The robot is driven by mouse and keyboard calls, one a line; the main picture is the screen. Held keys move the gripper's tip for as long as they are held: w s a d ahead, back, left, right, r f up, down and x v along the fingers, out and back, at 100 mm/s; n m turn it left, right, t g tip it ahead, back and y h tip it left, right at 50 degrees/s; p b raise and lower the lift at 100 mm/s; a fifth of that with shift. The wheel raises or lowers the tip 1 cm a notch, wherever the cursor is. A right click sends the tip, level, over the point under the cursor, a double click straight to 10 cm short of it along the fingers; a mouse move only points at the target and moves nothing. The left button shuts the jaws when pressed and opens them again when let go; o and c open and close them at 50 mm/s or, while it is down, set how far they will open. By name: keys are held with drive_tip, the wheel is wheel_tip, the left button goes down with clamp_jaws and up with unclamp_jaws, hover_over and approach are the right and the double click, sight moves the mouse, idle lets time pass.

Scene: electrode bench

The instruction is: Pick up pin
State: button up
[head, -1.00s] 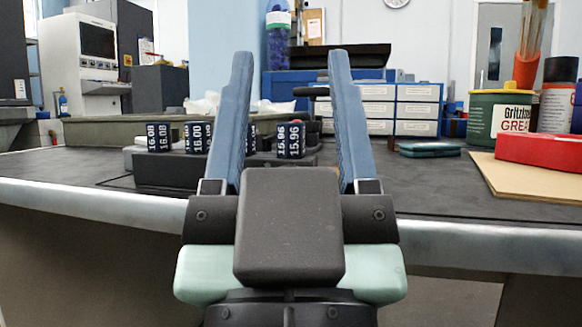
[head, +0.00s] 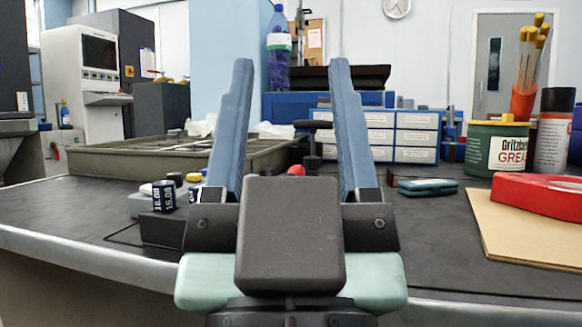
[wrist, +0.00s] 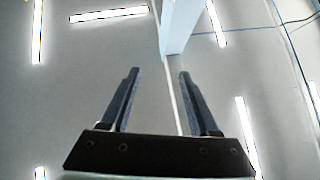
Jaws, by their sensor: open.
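My gripper (head: 291,64) points up in front of the bench, its two blue fingers wide apart with nothing between them. In the wrist view my gripper (wrist: 160,74) is also open and empty, against the ceiling. I cannot make out a pin for certain in either view. A small dark block with white numbers (head: 164,196) stands on a dark base (head: 162,229) at the left of the bench. Another numbered block is mostly hidden behind the left finger. My gripper body hides the bench right behind it.
A grey-green tray (head: 112,164) lies at the back left. Blue-and-white drawers (head: 417,137) stand behind. A teal case (head: 428,188), a green grease tin (head: 497,146), a red ring (head: 540,196) and a brown board (head: 525,238) are at the right. Bare bench top (head: 440,238) shows at the right front.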

wheel_tip(320, 180, up, 20)
drive_tip(key=w+p, duration=0.1)
drive_tip(key=p, duration=1.7)
drive_tip(key=w+r+m+g+h+p, duration=0.2)
drive_tip(key=w+m+g+p, duration=0.3)
drive_tip(key=w+p, duration=0.7)
drive_tip(key=w+a+f+m+g+p, duration=0.2)
drive_tip(key=w+f+m+g+p, duration=0.2)
drive_tip(key=f+g+p, duration=0.8)
drive_tip(key=s+a+f+m+g+h+p, duration=0.1)
drive_tip(key=s+a+f+m+g+p, duration=0.15)
drive_tip(key=s+g+p, duration=0.35)
drive_tip(key=s+a+f+m+g+h+p, duration=0.1)
drive_tip(key=s+f+m+g+p, duration=0.25)
drive_tip(key=s+p, duration=0.35)
drive_tip(key=x, duration=0.2)
drive_tip(key=b+x, duration=0.1)
drive_tip(key=x, duration=0.3)
drive_tip(key=shift+w+d, duration=0.15)
drive_tip(key=shift+w, duration=0.25)
drive_tip(key=shift+d+x, duration=0.15)
drive_tip(key=shift+x, duration=1.45)
drive_tip(key=shift+d+x, duration=0.15)
drive_tip(key=shift+x, duration=1.4)
drive_tip(key=shift+w+r, duration=0.1)
clamp_jaws()
